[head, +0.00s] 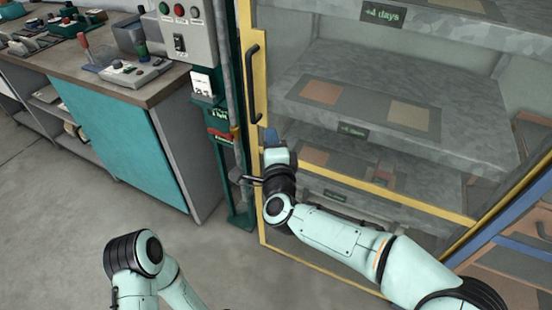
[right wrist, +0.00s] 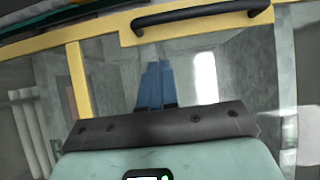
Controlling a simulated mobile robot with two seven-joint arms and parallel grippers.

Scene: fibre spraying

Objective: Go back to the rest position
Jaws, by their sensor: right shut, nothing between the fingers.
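My right gripper (head: 270,137) is in front of the yellow-framed glass cabinet, a little below and to the right of the black door handle (head: 252,85). Its blue fingers (right wrist: 155,86) are together and empty in the right wrist view. The handle (right wrist: 200,17) shows beyond the fingertips there, apart from them. My right arm reaches across the lower right of the head view. Part of my left arm (head: 135,255) shows at the bottom left, bent; its gripper is out of view.
The yellow-framed cabinet (head: 250,140) holds grey shelves with flat brown and grey panels (head: 320,92). A control box (head: 188,30) and green post stand left of it. A workbench (head: 130,92) with tools is at the upper left. Grey floor (head: 60,220) is clear at the lower left.

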